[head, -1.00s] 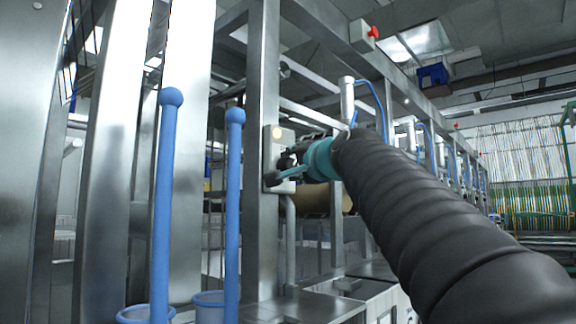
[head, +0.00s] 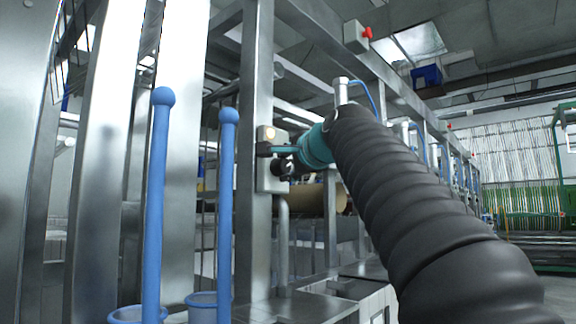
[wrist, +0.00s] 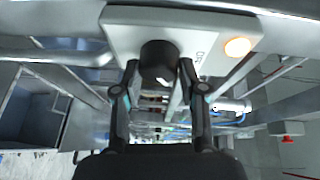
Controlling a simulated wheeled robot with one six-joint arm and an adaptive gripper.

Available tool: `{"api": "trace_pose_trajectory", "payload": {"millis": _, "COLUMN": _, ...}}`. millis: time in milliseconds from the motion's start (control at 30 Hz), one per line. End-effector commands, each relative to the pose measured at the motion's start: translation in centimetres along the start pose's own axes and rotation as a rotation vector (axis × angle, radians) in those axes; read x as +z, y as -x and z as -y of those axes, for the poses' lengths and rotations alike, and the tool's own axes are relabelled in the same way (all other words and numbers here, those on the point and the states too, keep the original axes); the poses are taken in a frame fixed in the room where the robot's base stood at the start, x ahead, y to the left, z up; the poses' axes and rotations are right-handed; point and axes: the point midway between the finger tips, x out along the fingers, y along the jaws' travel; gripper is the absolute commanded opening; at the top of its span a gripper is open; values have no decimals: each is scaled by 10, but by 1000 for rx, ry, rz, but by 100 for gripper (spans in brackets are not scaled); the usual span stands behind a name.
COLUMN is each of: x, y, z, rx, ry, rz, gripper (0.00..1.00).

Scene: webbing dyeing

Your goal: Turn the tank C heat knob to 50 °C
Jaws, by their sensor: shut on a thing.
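The black heat knob (wrist: 160,60) stands out from a pale control box (wrist: 125,30). My gripper (wrist: 159,76) has one dark finger on each side of the knob and is shut on it. In the head view my gripper (head: 274,158) is at the same box (head: 268,183), which is fixed to a steel post; the knob is hidden there behind the fingers. A lit orange lamp (wrist: 238,47) is on the box beside the knob. Small dark lettering (wrist: 200,58) shows near the knob, but I cannot read the knob's setting.
Two blue ball-topped rods (head: 160,200) stand left of the post (head: 254,220). Steel frame beams (head: 330,50) run overhead, with a red-button box (head: 356,36) on one. An open grey tank (wrist: 35,105) shows at left in the wrist view.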

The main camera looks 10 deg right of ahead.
Motion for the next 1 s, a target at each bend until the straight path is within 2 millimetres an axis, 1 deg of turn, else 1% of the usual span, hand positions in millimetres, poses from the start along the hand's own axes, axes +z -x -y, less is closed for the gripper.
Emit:
{"api": "trace_pose_trajectory", "payload": {"millis": 200, "x": 0, "y": 0, "z": 1, "rx": -2, "ry": 0, "rz": 1, "gripper": 7}}
{"api": "trace_pose_trajectory", "payload": {"millis": 233, "x": 0, "y": 0, "z": 1, "rx": -2, "ry": 0, "rz": 1, "gripper": 46}}
{"api": "trace_pose_trajectory", "payload": {"millis": 267, "x": 0, "y": 0, "z": 1, "rx": -2, "ry": 0, "rz": 1, "gripper": 54}}
{"api": "trace_pose_trajectory", "payload": {"millis": 300, "x": 0, "y": 0, "z": 1, "rx": -2, "ry": 0, "rz": 1, "gripper": 64}}
{"api": "trace_pose_trajectory", "payload": {"millis": 333, "x": 0, "y": 0, "z": 0, "rx": -2, "ry": 1, "rz": 1, "gripper": 67}}
{"api": "trace_pose_trajectory", "payload": {"millis": 633, "x": 0, "y": 1, "z": 0, "rx": -1, "ry": 1, "rz": 0, "gripper": 67}}
{"api": "trace_pose_trajectory", "payload": {"millis": 733, "x": 0, "y": 6, "z": 0, "rx": -1, "ry": 1, "rz": -1, "gripper": 67}}
{"api": "trace_pose_trajectory", "payload": {"millis": 867, "x": 0, "y": 23, "z": 1, "rx": -2, "ry": 1, "rz": -1, "gripper": 67}}
{"api": "trace_pose_trajectory", "payload": {"millis": 1000, "x": 0, "y": 51, "z": 1, "rx": -3, "ry": 0, "rz": -2, "gripper": 67}}
